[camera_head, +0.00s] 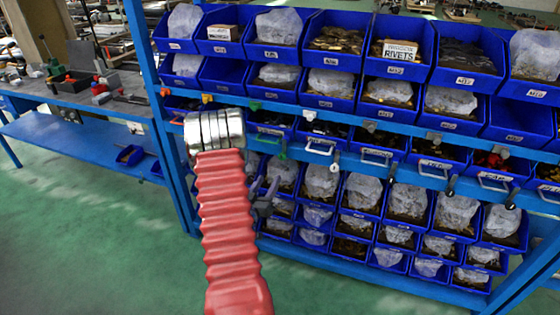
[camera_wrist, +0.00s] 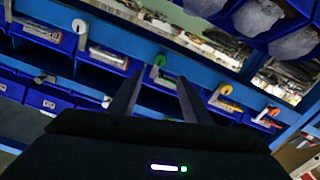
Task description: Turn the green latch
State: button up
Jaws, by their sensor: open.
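A green latch (camera_wrist: 159,62) shows in the wrist view on a blue rail, just past my fingertips and between them in the picture. Whether the fingers touch it cannot be told. In the head view a green piece (camera_head: 255,106) sits on the upper blue rail, and another green piece (camera_head: 282,152) hangs lower, right of my arm. My gripper (camera_wrist: 160,78) has its two dark fingers apart with nothing held. In the head view my gripper (camera_head: 266,196) is partly hidden behind my red arm sleeve, in front of the rack.
Orange (camera_wrist: 226,90) and red-orange (camera_wrist: 272,113) latches stand right of the green one in the wrist view, a white latch (camera_wrist: 80,27) to its left. Blue bins (camera_head: 334,40) of parts fill the rack. A workbench (camera_head: 85,95) stands left. Green floor (camera_head: 80,220) is open.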

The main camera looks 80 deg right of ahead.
aim_at(281, 158)
jog(key=shift+d, duration=0.1)
jog(key=d, duration=0.9)
jog(key=s+d, duration=0.1)
jog(key=d, duration=0.3)
jog(key=shift+s+d, duration=0.1)
jog(key=shift+d, duration=0.15)
jog(key=c, duration=1)
